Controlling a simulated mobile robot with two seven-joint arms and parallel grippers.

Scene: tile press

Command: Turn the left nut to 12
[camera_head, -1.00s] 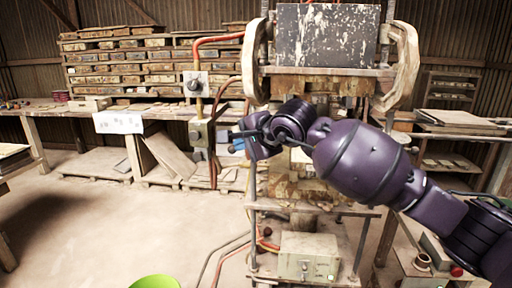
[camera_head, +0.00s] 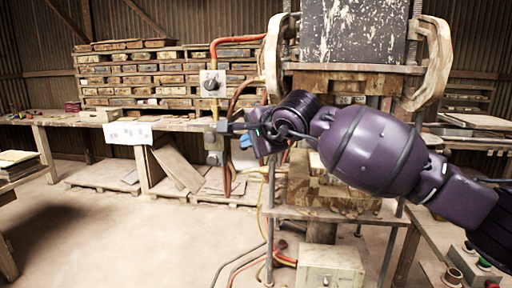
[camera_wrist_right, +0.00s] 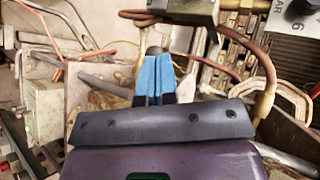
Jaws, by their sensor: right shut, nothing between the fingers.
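A pale dial plate with a dark round knob or nut (camera_head: 211,84) is on the red and orange piping left of the press. Its scale is too small to read in the head view. In the right wrist view, part of a dial with a dark knob (camera_wrist_right: 302,7) shows at the top right corner, with a "6" and "BAR" readable; its pointer setting cannot be told. My right gripper (camera_head: 222,127) points left, below the upper dial, shut and empty. Its blue fingertips (camera_wrist_right: 154,77) are together in the wrist view, apart from the dial. My left gripper is not in view.
The press (camera_head: 345,85) with its dark plate stands behind my right arm. Cables hang near the gripper. A control box (camera_head: 330,268) stands low. Floor at the left is clear.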

